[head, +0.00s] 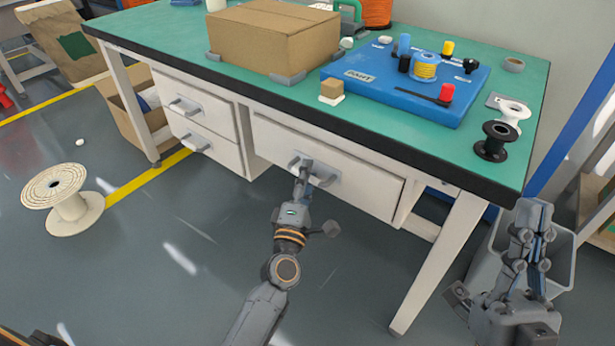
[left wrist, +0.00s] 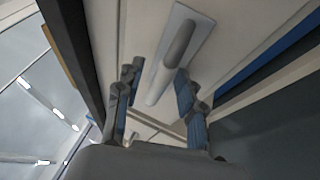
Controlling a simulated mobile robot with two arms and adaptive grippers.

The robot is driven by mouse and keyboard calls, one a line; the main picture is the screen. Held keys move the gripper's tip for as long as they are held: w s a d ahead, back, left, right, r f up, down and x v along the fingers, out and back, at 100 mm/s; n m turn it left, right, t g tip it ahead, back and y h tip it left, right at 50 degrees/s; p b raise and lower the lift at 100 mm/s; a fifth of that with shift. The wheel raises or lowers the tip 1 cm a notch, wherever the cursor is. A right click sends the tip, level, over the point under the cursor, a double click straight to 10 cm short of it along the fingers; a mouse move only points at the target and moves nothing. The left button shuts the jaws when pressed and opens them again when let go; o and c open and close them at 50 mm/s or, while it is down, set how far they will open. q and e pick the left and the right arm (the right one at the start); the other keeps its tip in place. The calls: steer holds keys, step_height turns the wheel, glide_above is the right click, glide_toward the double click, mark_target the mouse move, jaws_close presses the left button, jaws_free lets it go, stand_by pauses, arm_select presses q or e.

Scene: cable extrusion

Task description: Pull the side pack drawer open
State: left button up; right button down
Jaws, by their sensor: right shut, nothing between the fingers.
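A wide white drawer (head: 355,185) sits under the front of the green-topped table, and its front looks shut. Two smaller stacked drawers (head: 203,122) are to its left, also shut; no label shows which is the side pack drawer. My left gripper (head: 304,166) is at the wide drawer's handle (head: 325,178) and partly hides it. In the left wrist view, the grey bar handle (left wrist: 172,62) lies between the spread fingers of this gripper (left wrist: 157,90), with gaps showing beside it. My right gripper (head: 533,208) is shut and empty, raised at the right, away from the drawers.
The table (head: 170,35) carries a cardboard box (head: 272,38), a blue board (head: 400,88) and a black spool (head: 495,140). A table leg (head: 440,265) stands right of the drawer. A grey bin (head: 565,250) is behind my right gripper. Floor before the drawer is clear.

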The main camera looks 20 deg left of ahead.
arm_select(q)
steer(key=shift+w, duration=0.1)
jaws_close()
stand_by(0.3)
